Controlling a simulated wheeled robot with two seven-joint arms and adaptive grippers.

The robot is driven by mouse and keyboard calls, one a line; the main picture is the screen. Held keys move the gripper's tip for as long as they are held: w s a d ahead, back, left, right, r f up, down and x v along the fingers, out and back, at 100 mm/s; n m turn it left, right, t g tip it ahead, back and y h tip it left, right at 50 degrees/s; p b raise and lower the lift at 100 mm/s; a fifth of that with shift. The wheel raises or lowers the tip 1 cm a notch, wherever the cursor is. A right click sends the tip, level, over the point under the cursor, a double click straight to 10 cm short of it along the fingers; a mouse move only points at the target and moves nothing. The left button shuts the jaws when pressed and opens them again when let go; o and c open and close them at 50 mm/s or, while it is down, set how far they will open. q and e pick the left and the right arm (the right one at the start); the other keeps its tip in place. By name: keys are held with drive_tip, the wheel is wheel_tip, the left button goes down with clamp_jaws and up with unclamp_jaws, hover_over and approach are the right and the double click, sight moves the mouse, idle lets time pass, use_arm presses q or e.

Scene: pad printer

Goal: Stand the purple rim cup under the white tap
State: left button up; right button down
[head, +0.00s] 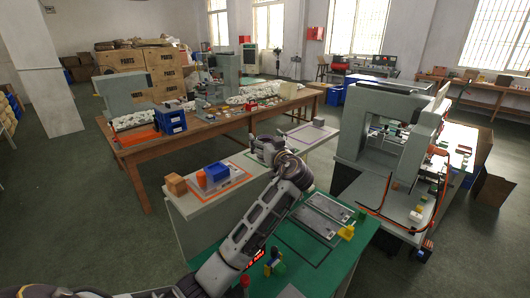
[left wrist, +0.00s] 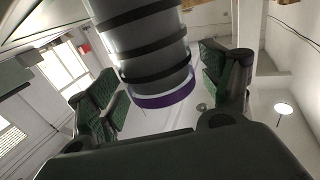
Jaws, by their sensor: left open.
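The purple rim cup (left wrist: 150,58) is a grey cylinder with dark bands and a purple rim. In the left wrist view it comes down from the top edge, its rim end towards the camera. My left gripper (left wrist: 160,78) is open, with green-padded fingers on either side of the cup; I cannot tell whether either pad touches it. In the head view my left gripper (head: 268,148) is over the pale worktop, and I cannot clearly separate the cup from it. I cannot make out the white tap. My right gripper is not in view.
A purple outline (head: 318,135) lies right of the gripper. A grey machine (head: 385,130) stands further right. A green table (head: 318,258) is nearer.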

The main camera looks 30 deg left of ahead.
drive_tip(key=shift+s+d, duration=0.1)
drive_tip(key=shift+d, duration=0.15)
